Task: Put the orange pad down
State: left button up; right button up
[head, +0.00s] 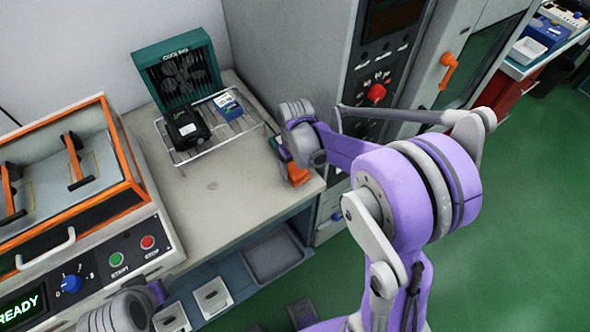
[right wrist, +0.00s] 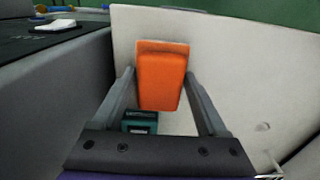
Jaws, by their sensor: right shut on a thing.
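The orange pad (head: 298,175) is at the right front corner of the pale worktop (head: 213,190). My right gripper (head: 288,160) is there, mostly hidden behind my own wrist. In the right wrist view the orange pad (right wrist: 162,78) stands between the two fingers of my right gripper (right wrist: 160,88), which is shut on it. A pale surface lies behind the pad. I cannot tell whether the pad touches the worktop. My left gripper's fingers are not in view; only part of my left arm shows at the bottom left of the head view.
A wire rack (head: 215,128) with a black device (head: 187,128) and a blue box (head: 228,105) stands before a green cooling fan (head: 180,72). The worktop's front part is clear. An orange-edged station (head: 130,165) is left, a grey cabinet (head: 290,50) right. A teal block (right wrist: 140,121) shows below the pad.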

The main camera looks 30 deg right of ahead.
jog(key=shift+f, duration=0.55)
jog(key=shift+f, duration=0.1)
jog(key=o, duration=1)
jog(key=shift+f, duration=0.15)
jog(key=o, duration=0.4)
jog(key=shift+c, duration=0.2)
